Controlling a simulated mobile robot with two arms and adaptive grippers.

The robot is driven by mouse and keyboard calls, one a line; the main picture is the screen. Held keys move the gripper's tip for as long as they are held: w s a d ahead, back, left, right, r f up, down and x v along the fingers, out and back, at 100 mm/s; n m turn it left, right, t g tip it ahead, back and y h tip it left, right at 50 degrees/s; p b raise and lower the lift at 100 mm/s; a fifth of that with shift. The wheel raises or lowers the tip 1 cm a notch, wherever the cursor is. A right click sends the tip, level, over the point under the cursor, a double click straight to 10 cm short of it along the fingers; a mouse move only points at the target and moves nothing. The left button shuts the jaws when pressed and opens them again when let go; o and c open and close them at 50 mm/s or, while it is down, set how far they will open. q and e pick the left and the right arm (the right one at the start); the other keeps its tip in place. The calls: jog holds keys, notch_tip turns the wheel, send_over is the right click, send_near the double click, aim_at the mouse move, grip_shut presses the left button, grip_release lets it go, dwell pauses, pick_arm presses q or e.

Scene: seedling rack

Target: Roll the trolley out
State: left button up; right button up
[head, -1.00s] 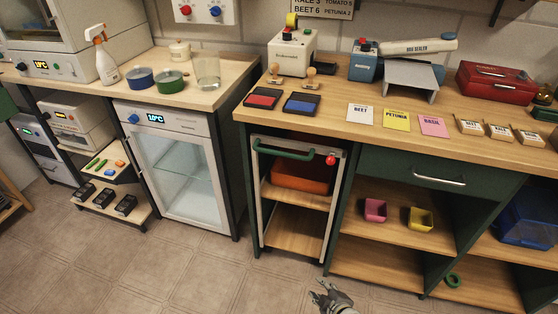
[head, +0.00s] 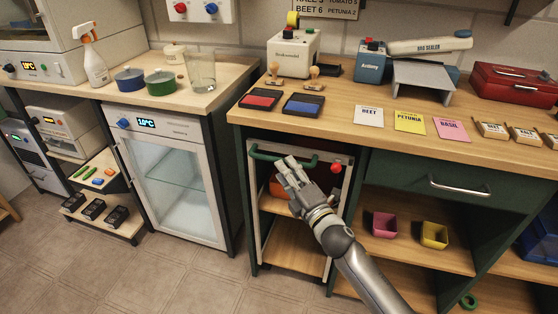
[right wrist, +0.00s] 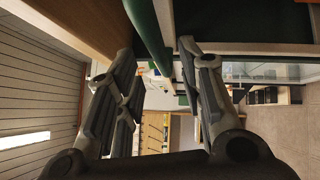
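The trolley (head: 253,205) stands in the bay under the wooden counter, with a pale frame, wooden shelves and a green handle (head: 262,155) across its top front. A red knob (head: 335,168) sits at its upper right. My right gripper (head: 287,167) is at the handle, hiding its middle and part of the orange bin (head: 279,187) on the trolley. In the right wrist view, the fingers (right wrist: 157,55) are open, with the green handle (right wrist: 148,32) running between their tips; I cannot tell whether they touch it. My left gripper is not in view.
A small fridge (head: 180,185) stands left of the trolley. Open shelves with a pink pot (head: 384,224) and a yellow pot (head: 434,235) are on the right. The tiled floor (head: 185,275) in front looks clear. Stamp pads and seed packets lie on the counter (head: 350,145).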

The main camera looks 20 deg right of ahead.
aim_at(279, 158)
jog(key=shift+x, duration=2.55)
grip_shut()
